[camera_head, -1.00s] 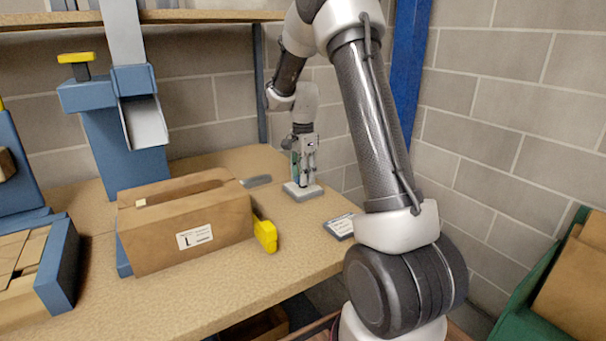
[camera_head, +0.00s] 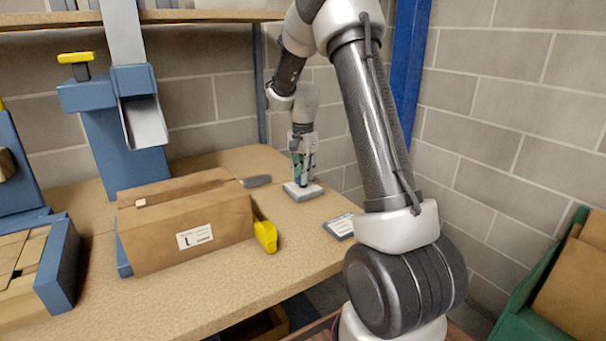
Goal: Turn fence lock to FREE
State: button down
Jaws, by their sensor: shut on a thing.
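My gripper (camera_head: 303,177) points down at the back right of the bench. It is shut on a small part just above a low grey base (camera_head: 304,195). My fingers hide most of that part, so its shape and angle are unclear. The grey base sits flat on the bench top, near the right edge. No FREE marking can be read in this view. A small grey plate with a pale label (camera_head: 341,226) lies on the bench in front of the base, its print too small to read.
A brown box (camera_head: 186,235) with an "L" label stands left of my gripper. A yellow knob (camera_head: 265,236) is at its right end, and a grey lever (camera_head: 257,181) lies behind. A blue post with a chute (camera_head: 125,140) stands at the back left. A block wall is behind.

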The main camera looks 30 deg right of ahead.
jog(key=n, duration=1.3)
jog(key=shift+n, duration=0.4)
dwell(0.3)
jog(key=c, duration=1.3)
grip_release()
notch_tip(320, 180, up, 12)
jog(key=shift+r, duration=0.1)
